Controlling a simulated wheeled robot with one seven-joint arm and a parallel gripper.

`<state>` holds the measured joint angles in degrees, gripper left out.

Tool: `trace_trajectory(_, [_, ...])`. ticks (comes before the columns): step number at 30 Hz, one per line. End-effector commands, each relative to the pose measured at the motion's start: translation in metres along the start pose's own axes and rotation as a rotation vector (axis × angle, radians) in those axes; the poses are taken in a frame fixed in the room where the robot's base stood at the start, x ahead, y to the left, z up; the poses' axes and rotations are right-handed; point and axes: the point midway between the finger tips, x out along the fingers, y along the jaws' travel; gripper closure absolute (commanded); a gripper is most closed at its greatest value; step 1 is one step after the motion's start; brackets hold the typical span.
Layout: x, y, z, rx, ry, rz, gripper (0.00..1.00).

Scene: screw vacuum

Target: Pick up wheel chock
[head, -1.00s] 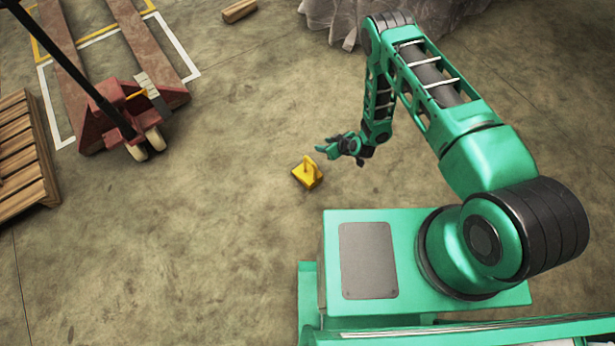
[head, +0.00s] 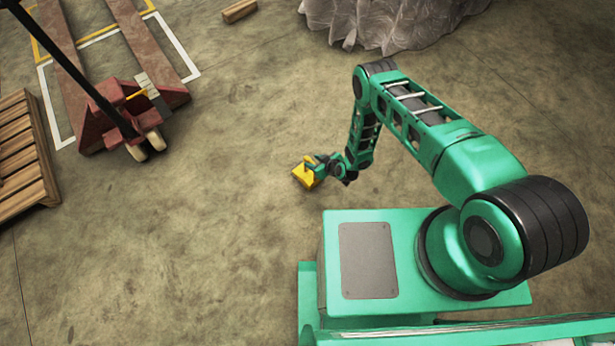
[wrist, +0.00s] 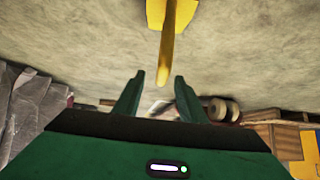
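The yellow wheel chock (head: 303,178) lies on the concrete floor in front of my base. Its upright handle is partly covered by my gripper in the head view. In the wrist view the chock's yellow body (wrist: 158,14) is at the top edge, and its handle (wrist: 167,55) points down toward the gap between my fingers. My gripper (head: 318,165) is low beside the chock's handle. In the wrist view my gripper (wrist: 154,80) has its two green fingers apart, with nothing clamped between them. The handle's end shows level with the fingertips; contact cannot be told.
A red pallet jack (head: 112,125) stands at the upper left, beside a wooden pallet (head: 22,160). A wooden block (head: 239,11) lies at the top. A grey covered heap (head: 385,22) is at the top right. The floor around the chock is clear.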

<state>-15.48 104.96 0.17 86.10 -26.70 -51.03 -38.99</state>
Motion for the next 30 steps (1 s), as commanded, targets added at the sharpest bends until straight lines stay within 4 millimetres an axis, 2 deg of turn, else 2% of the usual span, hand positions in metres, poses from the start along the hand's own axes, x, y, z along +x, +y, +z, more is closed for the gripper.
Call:
trace_trajectory(9, [0.039,-0.005,-0.003,0.0,0.0,0.0,0.63])
trace_trajectory(20, [0.045,-0.004,-0.004,-0.001,0.0,0.0,0.63])
trace_trajectory(24, [0.045,-0.004,-0.004,-0.001,0.0,0.0,0.96])
trace_trajectory(25, [0.045,-0.004,-0.004,-0.001,0.0,0.0,1.0])
trace_trajectory(30, [0.045,-0.005,-0.004,-0.001,0.0,0.0,1.0])
